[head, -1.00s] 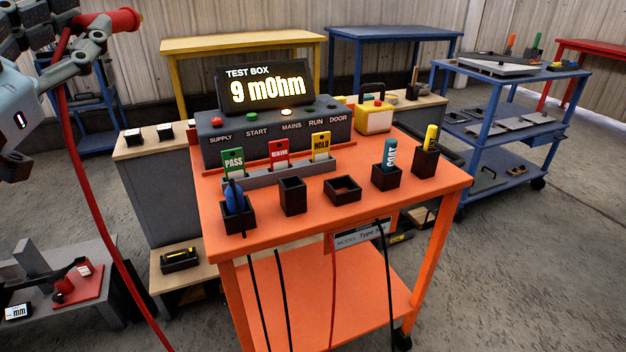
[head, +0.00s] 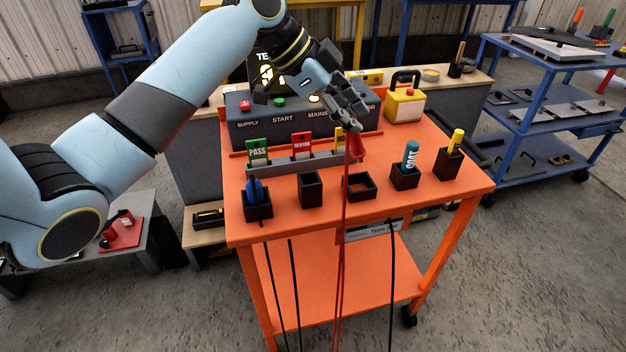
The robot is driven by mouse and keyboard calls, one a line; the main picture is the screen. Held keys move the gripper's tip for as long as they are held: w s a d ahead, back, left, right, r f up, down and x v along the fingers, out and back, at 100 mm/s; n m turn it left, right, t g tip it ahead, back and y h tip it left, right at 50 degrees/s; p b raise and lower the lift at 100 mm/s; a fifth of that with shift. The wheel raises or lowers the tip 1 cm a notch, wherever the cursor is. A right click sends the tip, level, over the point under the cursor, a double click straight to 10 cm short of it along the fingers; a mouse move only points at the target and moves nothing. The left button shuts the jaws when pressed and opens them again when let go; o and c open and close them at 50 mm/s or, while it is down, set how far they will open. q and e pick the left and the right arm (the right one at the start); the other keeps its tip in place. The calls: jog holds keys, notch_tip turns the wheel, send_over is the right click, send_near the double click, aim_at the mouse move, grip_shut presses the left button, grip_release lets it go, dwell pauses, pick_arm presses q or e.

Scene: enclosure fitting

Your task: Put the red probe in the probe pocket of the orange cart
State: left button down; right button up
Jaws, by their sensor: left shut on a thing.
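My left gripper (head: 352,122) is shut on the red probe (head: 358,150). It holds the probe above the orange cart (head: 300,228), in front of the test box. The probe hangs with its red lead (head: 345,225) running down past the cart's front edge. In the picture it is just above the low, wide, empty black pocket (head: 359,187). A taller, narrow black pocket (head: 311,190) to the left is also empty. The probe's tip appears clear of both pockets. My right gripper is not in view.
A pocket with a blue probe (head: 255,190) stands at the left. Pockets with a teal marker (head: 411,154) and a yellow marker (head: 456,142) stand at the right. Upright tags stand in a grey rack (head: 300,165) behind. The test box (head: 250,131) is partly hidden by my arm.

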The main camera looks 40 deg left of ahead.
pick_arm(q)
jog(key=s+a+g+y+p, duration=0.2)
jog(key=s+a+g, duration=0.1)
jog(key=a, duration=0.3)
notch_tip(320, 180, down, 10)
jog(key=shift+p, duration=0.35)
jog(key=c, duration=1.2)
grip_release()
jog(key=shift+d, duration=0.1)
jog(key=shift+o, duration=0.2)
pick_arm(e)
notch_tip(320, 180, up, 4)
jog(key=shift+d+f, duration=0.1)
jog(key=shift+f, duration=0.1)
pick_arm(q)
jog(key=shift+r, duration=0.1)
jog(key=v, duration=1.2)
jog(key=shift+b, duration=0.45)
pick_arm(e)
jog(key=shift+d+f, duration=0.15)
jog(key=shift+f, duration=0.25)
